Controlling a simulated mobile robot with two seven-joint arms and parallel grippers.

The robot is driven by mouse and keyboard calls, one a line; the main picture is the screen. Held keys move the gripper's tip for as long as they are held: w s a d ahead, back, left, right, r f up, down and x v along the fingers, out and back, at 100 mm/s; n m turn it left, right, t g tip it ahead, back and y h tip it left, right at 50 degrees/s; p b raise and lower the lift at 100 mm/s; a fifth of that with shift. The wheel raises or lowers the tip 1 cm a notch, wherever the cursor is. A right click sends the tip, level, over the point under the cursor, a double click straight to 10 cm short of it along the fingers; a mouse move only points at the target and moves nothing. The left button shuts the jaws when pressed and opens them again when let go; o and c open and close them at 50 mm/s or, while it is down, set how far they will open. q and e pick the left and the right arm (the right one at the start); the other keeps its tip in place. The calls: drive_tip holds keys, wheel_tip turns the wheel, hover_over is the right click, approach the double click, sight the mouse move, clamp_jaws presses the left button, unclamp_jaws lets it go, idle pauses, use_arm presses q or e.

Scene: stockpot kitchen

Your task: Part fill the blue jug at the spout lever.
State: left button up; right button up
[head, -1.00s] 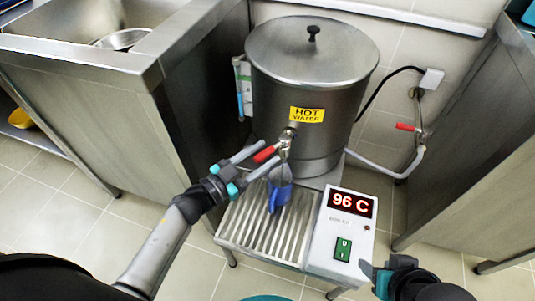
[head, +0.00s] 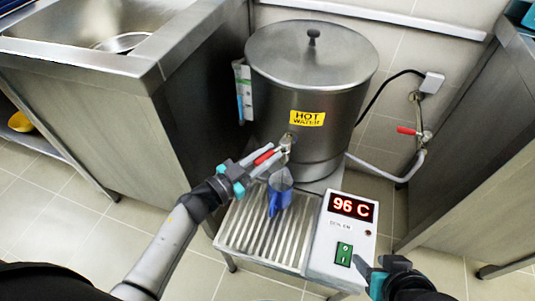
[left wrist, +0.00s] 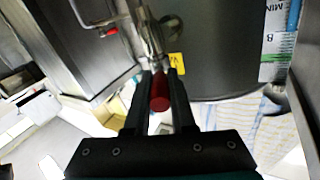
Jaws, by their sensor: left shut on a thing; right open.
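The blue jug (head: 280,192) stands upright on the slatted drip tray (head: 243,238), below the spout (head: 287,143) of the steel hot water boiler (head: 325,150). My left gripper (head: 266,156) is shut on the red spout lever (head: 263,157). In the left wrist view the lever (left wrist: 160,92) sits between the two dark fingers (left wrist: 158,88). The jug's inside is too small to tell whether water is in it. My right gripper (head: 372,271) is open and empty at the lower right, near the control box (head: 338,262).
The control box display (head: 350,207) reads 96 C, above a green switch (head: 343,253). A wall pipe with another red-handled valve (head: 407,131) is at the right. A steel sink unit (head: 95,100) stands left; a steel cabinet (head: 480,150) stands right.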

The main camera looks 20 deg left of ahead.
use_arm(q)
clamp_jaws()
idle(0.8)
